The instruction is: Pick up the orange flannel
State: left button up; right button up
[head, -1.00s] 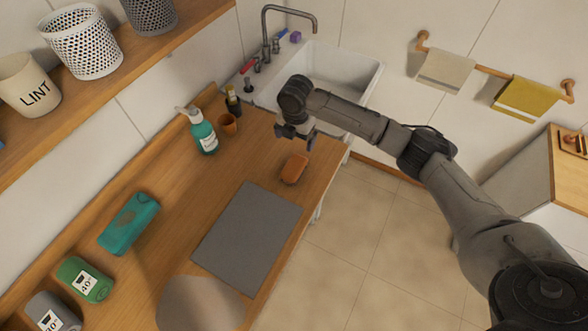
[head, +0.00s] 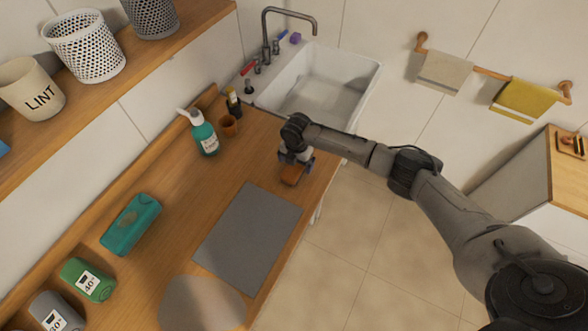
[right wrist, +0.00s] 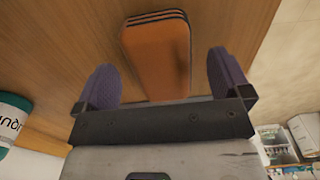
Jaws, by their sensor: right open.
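The orange flannel (head: 291,176) is a small folded block lying on the wooden counter, near its right edge and just beyond the grey mat. In the right wrist view the flannel (right wrist: 156,52) shows its folded layers at the far end. My right gripper (head: 296,162) is over the flannel and partly hides it in the head view. Its purple fingers (right wrist: 168,78) are open, one on each side of the flannel's near end, with gaps between them and the cloth. My left gripper is not in view.
A grey mat (head: 247,240) lies on the counter (head: 180,200). A teal pump bottle (head: 203,134), a brown pot (head: 229,126) and a dark bottle (head: 233,101) stand to the left of the arm. A white sink (head: 330,85) is behind. A teal packet (head: 130,225) lies further left.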

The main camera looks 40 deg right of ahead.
jog(key=shift+f, duration=1)
jog(key=shift+c, duration=0.2)
jog(key=c, duration=1)
jog(key=shift+r, duration=0.1)
jog(key=shift+r, duration=0.55)
notch_tip(320, 180, up, 3)
jog(key=shift+w+f+b, duration=0.1)
jog(key=shift+f+b, duration=0.1)
jog(key=shift+b, duration=0.1)
jog(key=s+d+r, duration=0.1)
jog(key=s+r, duration=0.1)
jog(key=s, duration=0.1)
jog(key=s+d+r, duration=0.2)
jog(key=s, duration=0.2)
jog(key=s+d+r, duration=0.2)
jog(key=s+r, duration=0.1)
jog(key=shift+s+d+r+b, duration=0.1)
jog(key=shift+s+d+b, duration=0.05)
jog(key=shift+s+b, duration=0.15)
